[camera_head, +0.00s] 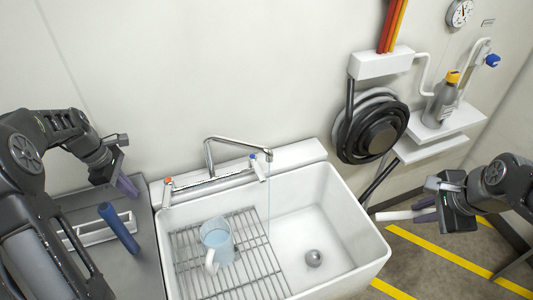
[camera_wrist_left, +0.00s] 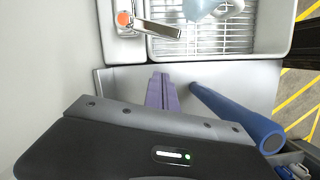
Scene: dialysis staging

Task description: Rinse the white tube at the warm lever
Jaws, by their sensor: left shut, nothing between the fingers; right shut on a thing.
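The white tube (camera_head: 393,215) is held sideways by my right gripper (camera_head: 424,210), right of the sink and outside its rim. The red-marked lever (camera_head: 167,190) is at the left end of the chrome faucet (camera_head: 236,142); it also shows in the left wrist view (camera_wrist_left: 158,29). The blue-marked lever (camera_head: 258,170) is at the right end. A thin stream of water (camera_head: 269,195) falls from the spout into the sink. My left gripper (camera_head: 127,187) is shut and empty over the counter left of the sink; its purple fingers show together in the left wrist view (camera_wrist_left: 161,92).
The white sink (camera_head: 350,230) has a wire rack (camera_head: 255,270) bearing a pitcher (camera_head: 216,235). A blue tube (camera_head: 119,230) is by a white holder (camera_head: 85,232) on the left counter. A coiled hose (camera_head: 372,130) and shelf bottle (camera_head: 441,103) are at right.

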